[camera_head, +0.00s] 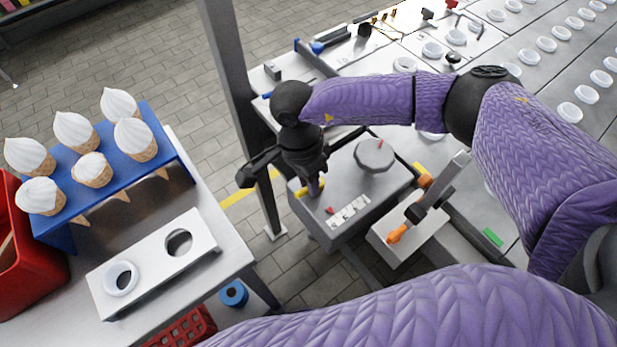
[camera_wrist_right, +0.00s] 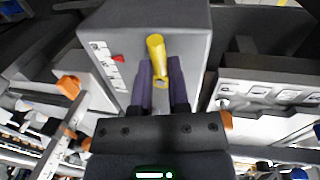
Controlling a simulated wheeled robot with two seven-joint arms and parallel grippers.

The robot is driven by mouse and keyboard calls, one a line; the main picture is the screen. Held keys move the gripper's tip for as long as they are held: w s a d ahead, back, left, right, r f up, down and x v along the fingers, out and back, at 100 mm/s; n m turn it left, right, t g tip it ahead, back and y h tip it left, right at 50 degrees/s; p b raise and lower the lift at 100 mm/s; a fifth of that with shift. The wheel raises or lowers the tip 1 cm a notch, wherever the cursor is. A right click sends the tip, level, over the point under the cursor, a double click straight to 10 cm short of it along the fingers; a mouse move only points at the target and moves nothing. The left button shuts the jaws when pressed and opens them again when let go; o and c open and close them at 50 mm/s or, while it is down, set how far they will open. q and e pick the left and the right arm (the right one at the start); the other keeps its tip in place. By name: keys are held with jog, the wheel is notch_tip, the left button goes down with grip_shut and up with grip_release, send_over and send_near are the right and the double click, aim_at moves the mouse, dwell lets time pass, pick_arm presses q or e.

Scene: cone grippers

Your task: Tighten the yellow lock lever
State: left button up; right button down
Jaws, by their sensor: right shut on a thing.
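The yellow lock lever (camera_head: 301,194) is on the side of a grey machine box (camera_head: 345,192), near its left end in the head view. In the right wrist view the lever (camera_wrist_right: 156,54) stands out from the grey face. My right gripper (camera_head: 316,188) reaches down to it and partly hides it. In the right wrist view its two purple fingers (camera_wrist_right: 160,82) are shut on the lower end of the lever. My left gripper is not in view; a purple arm fills the bottom of the head view.
A round grey knob (camera_head: 375,154) tops the box, and a red-marked label strip (camera_head: 350,211) lies nearby. An orange-handled lever (camera_head: 398,234) stands to the right. At left are a blue rack (camera_head: 172,172) of ice cream cones and a white two-hole holder (camera_head: 150,262). A dark post (camera_head: 233,80) rises behind.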

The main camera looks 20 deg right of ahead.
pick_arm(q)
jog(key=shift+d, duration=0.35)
pick_arm(e)
jog(key=c, duration=0.6)
grip_release()
pick_arm(q)
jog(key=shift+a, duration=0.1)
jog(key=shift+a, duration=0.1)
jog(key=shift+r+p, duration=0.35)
jog(key=shift+p, duration=0.05)
pick_arm(e)
jog(key=r, duration=0.3)
jog(key=w+r, duration=0.1)
jog(key=r, duration=0.5)
jog(key=shift+w+a+r, duration=0.35)
jog(key=shift+r, duration=0.05)
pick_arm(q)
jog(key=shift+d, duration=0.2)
